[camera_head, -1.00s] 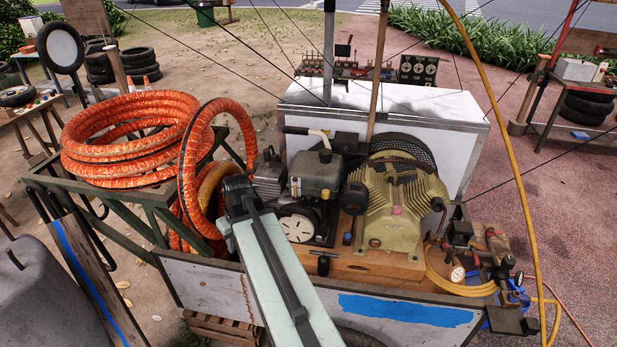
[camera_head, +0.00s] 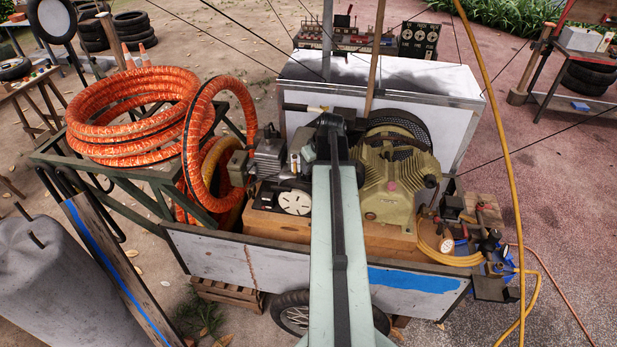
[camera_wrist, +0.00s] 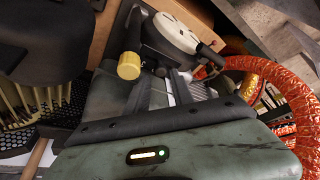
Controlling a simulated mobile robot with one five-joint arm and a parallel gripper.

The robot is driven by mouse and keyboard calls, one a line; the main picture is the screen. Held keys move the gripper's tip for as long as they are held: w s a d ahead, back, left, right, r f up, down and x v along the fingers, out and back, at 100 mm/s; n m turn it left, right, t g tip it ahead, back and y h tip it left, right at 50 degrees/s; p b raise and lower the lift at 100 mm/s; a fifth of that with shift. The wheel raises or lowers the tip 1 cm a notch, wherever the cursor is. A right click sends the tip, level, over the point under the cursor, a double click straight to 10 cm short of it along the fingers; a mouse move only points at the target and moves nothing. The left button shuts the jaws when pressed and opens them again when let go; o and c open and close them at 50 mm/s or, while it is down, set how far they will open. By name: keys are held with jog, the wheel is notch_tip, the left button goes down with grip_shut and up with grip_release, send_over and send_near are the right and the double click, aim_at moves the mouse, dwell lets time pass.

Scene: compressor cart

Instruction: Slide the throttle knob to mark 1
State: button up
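The engine is partly hidden behind my arm; its pale round starter disc (camera_head: 295,202) shows to the arm's left, on a wooden base. In the wrist view the disc (camera_wrist: 175,33) is at the top. A short brass-yellow knob (camera_wrist: 130,66) stands on a dark part beside it. I cannot tell whether this is the throttle knob, and I can read no marks. My gripper (camera_head: 331,128) is over the engine at the end of my raised arm, its fingers hidden in the head view.
The yellow-green compressor (camera_head: 398,185) sits right of my arm, and coiled orange hose (camera_head: 130,115) lies to the left. Valves and a gauge (camera_head: 447,244) are at the cart's right end. A yellow hose (camera_head: 497,130) and thin dark lines cross the space above.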

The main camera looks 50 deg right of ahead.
aim_at(309, 174)
jog(key=b+x, duration=0.2)
jog(key=x, duration=0.1)
jog(key=shift+w+f, duration=0.1)
jog(key=shift+f, duration=0.15)
jog(key=shift+r, duration=0.1)
grip_shut()
dwell(1.0)
